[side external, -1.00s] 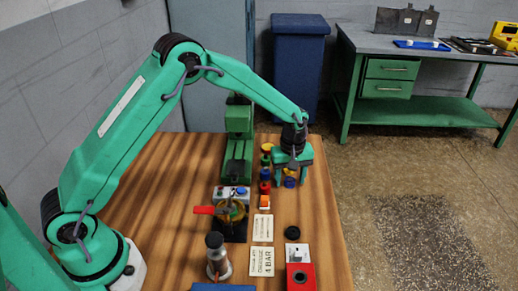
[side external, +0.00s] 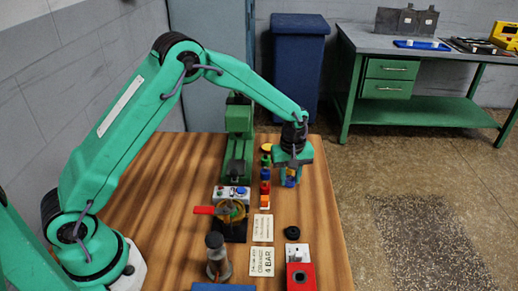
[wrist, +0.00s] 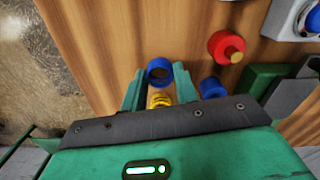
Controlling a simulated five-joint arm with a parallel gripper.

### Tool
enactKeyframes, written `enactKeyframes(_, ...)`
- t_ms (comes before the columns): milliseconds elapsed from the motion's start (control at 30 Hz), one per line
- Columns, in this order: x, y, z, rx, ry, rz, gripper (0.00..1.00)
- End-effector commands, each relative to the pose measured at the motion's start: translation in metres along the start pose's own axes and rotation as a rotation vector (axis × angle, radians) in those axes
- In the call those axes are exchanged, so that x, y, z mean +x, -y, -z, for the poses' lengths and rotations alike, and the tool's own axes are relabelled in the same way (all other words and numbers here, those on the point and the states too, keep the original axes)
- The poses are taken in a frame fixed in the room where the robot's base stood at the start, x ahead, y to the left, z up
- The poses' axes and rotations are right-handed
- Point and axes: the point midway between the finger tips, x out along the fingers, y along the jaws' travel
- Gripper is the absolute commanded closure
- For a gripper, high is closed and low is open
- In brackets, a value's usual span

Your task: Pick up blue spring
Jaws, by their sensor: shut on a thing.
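The blue spring shows as a blue ring (wrist: 159,71) between the fingers in the wrist view, and as a small blue shape (side external: 290,182) under my gripper (side external: 290,175) in the side view. My gripper is shut on it, with one finger on each side (wrist: 159,84). The spring is low, at or near the wooden table (side external: 180,165); I cannot tell whether it touches the wood. A yellow part (wrist: 159,98) shows just behind the ring in the wrist view.
Right of my gripper in the wrist view are a blue cylinder (wrist: 212,88) and a red part (wrist: 225,46) with a yellowish tip. In the side view a green machine (side external: 238,150) stands to the left. A black round part (side external: 291,233) and a red box (side external: 300,276) are nearer.

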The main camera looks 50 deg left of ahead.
Motion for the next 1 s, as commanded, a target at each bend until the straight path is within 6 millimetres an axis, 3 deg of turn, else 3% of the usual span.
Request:
enactKeyframes(333,-0.041,-0.001,0.0,0.001,-0.002,-0.004,0.92)
enactKeyframes(700,-0.078,0.003,-0.067,0.004,0.0,-0.003,0.92)
enactKeyframes(1000,-0.101,0.006,-0.105,0.002,0.001,-0.003,0.92)
